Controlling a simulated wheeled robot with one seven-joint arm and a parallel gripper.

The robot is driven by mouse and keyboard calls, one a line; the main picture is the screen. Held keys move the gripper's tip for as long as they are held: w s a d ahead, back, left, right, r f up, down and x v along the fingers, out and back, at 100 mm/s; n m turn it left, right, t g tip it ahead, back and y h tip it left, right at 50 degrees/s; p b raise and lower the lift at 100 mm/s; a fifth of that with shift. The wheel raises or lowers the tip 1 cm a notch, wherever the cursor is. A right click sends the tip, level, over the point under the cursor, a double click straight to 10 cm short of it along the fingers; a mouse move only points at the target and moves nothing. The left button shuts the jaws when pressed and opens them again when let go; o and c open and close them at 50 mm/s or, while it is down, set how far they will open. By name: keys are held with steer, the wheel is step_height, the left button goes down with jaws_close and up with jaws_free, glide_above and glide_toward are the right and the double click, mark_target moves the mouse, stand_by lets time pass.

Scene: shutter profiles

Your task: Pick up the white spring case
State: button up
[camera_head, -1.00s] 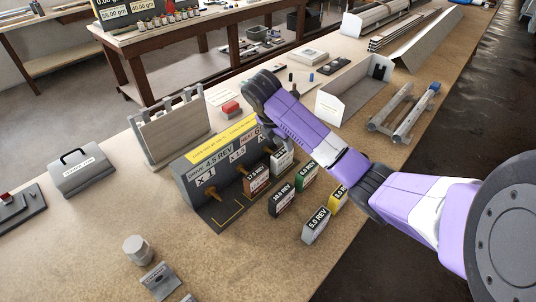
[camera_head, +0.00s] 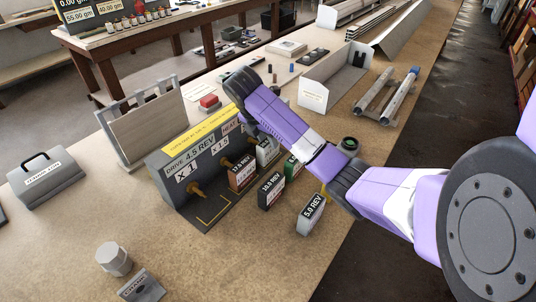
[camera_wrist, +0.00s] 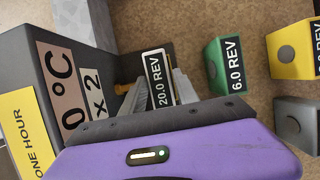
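The pale, whitish spring case labelled 20.0 REV (camera_head: 267,151) stands at the right end of the dark drive stand (camera_head: 200,165), partly hidden by my arm in the head view. In the wrist view the 20.0 REV case (camera_wrist: 160,78) shows its black label between my grey fingers. My gripper (camera_wrist: 162,88) is open, one finger on each side of this case. Whether either finger touches it I cannot tell. In the head view the fingers are hidden behind my purple arm.
Beside it stand the brown 12.0 REV case (camera_head: 242,173), black 10.0 REV case (camera_head: 271,191), light grey 5.0 REV case (camera_head: 311,214), green 6.0 REV case (camera_wrist: 228,65) and a yellow case (camera_wrist: 293,50).

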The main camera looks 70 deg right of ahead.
mark_target(270, 147)
steer(key=shift+x, duration=2.6)
steer(key=shift+c, duration=0.3)
jaws_close()
